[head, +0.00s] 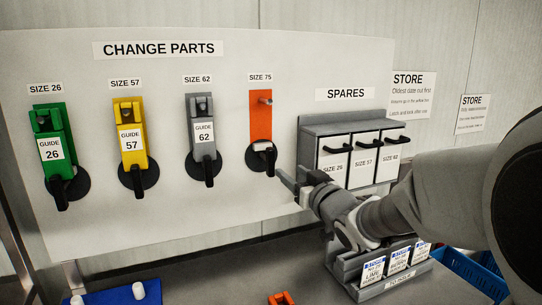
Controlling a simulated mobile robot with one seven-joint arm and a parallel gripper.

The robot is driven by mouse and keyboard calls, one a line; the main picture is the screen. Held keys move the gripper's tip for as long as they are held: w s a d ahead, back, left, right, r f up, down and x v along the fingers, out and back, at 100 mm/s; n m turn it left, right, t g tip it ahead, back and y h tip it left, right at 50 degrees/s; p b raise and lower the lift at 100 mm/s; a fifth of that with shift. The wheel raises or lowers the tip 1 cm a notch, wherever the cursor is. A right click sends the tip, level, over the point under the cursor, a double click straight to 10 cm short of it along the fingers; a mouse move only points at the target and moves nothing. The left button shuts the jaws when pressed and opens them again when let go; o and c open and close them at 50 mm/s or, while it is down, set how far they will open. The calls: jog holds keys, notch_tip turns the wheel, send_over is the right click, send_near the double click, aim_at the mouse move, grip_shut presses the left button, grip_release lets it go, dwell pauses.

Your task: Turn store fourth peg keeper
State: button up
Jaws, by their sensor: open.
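The fourth peg (265,101), under the SIZE 75 label, sticks out bare from an orange strip (260,122) on the board. Its black keeper (255,161) is a round disc with a short lever at the strip's lower end. The lever appears to point downward; its exact angle is hard to tell. My gripper (300,182) is open, to the right of and slightly below this keeper, apart from it in the picture. Nothing shows between its fingers. My wrist and arm hide part of the area behind.
Green (51,148), yellow (131,140) and grey (203,133) guides hang on the other pegs, above black keepers. Below are a label holder (345,282), an orange piece (281,299), a blue tray (112,297) and a blue crate (470,272).

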aim_at(272, 156)
jog(key=p+x, duration=0.1)
jog(key=x, duration=1.2)
jog(key=shift+w, duration=0.4)
grip_shut()
